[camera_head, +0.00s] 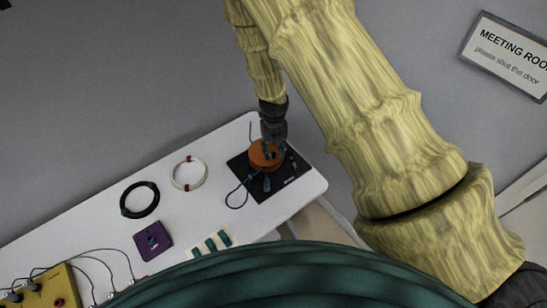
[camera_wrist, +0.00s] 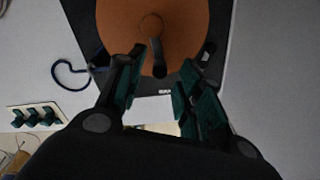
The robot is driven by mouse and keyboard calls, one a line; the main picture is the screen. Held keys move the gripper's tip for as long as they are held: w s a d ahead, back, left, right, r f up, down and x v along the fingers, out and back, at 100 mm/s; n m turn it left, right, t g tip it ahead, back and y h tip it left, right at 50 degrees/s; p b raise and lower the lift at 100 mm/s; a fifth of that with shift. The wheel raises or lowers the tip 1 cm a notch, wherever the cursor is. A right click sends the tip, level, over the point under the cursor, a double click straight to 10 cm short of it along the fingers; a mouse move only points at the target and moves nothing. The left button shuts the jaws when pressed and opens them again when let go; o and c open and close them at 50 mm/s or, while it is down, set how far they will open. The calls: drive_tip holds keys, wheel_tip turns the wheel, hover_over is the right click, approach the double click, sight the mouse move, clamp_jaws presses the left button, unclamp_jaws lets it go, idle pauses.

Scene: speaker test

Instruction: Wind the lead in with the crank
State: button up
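An orange disc (camera_wrist: 115,20), which looks like the reel, sits on a black board; it also shows in the head view (camera_head: 256,155). A dark crank handle (camera_wrist: 157,58) stands up from the disc near its edge. My gripper (camera_wrist: 162,68) is open, with one green-padded finger on each side of the handle and a gap on both sides. In the head view my gripper (camera_head: 271,146) is over the disc and partly hides it. The dark blue lead (camera_head: 237,194) lies in a loop off the board's left side and shows in the wrist view (camera_wrist: 66,78).
The black board (camera_head: 288,181) lies near the right end of the white table (camera_head: 205,145). A white coil (camera_head: 189,173), a black coil (camera_head: 139,199), a purple box (camera_head: 152,241) and a strip with green clips (camera_head: 212,244) lie to the left.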

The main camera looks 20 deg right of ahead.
drive_tip(key=shift+f+b, duration=0.7)
drive_tip(key=shift+f, duration=0.55)
clamp_jaws()
